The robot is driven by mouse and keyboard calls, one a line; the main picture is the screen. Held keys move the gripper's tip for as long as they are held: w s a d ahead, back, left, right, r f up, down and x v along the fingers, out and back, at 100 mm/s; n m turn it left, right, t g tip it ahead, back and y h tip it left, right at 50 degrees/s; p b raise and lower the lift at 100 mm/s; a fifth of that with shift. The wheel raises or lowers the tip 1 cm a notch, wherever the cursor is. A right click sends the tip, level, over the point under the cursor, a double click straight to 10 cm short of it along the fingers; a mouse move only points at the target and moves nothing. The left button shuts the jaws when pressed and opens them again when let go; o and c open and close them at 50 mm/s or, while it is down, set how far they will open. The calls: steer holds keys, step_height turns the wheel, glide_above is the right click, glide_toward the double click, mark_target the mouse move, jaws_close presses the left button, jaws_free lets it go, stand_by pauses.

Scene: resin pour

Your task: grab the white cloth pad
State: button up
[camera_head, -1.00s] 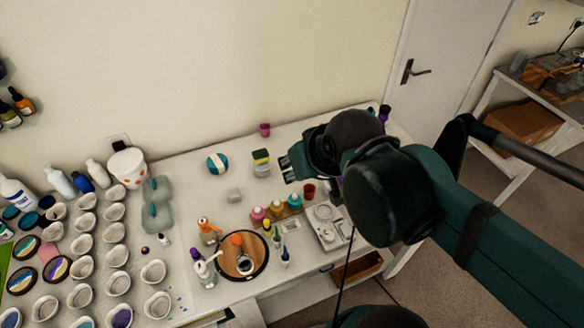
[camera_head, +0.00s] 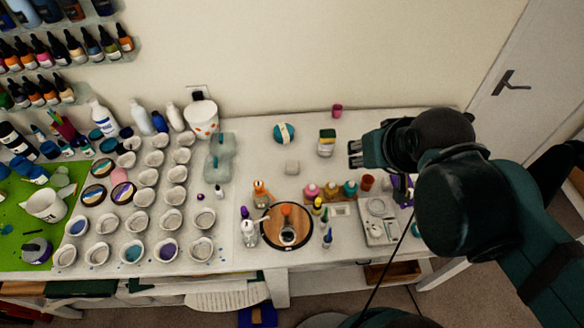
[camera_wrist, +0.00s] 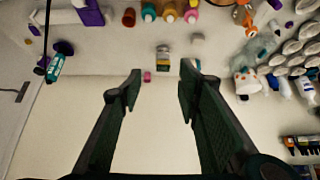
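The white cloth pad (camera_head: 292,167) is a small pale block lying flat on the white table, left of my gripper and below the teal-and-white ball in the head view. It also shows as a small pale patch near the top of the wrist view (camera_wrist: 197,38). My gripper (camera_head: 354,154) is above the table, to the right of the pad and apart from it. In the wrist view the two fingers (camera_wrist: 161,88) are spread wide with nothing between them. Nothing hides the pad in the head view.
Small bottles (camera_head: 330,190) and a round wooden tray (camera_head: 267,235) are in front. Several cups fill the left; table around the pad is clear.

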steer(key=shift+o, duration=1.1)
steer(key=n+g+h, duration=0.2)
steer(key=n+g, duration=0.5)
steer(key=n, duration=0.9)
glide_above(289, 164)
steer(key=f, duration=2.3)
steer(key=shift+s+d+f+b, duration=0.15)
steer(key=shift+d+f+b, duration=0.05)
steer(key=shift+b, duration=0.2)
steer(key=shift+a+f+n, duration=0.25)
steer(key=shift+f+n, duration=0.15)
steer(key=shift+f, duration=0.25)
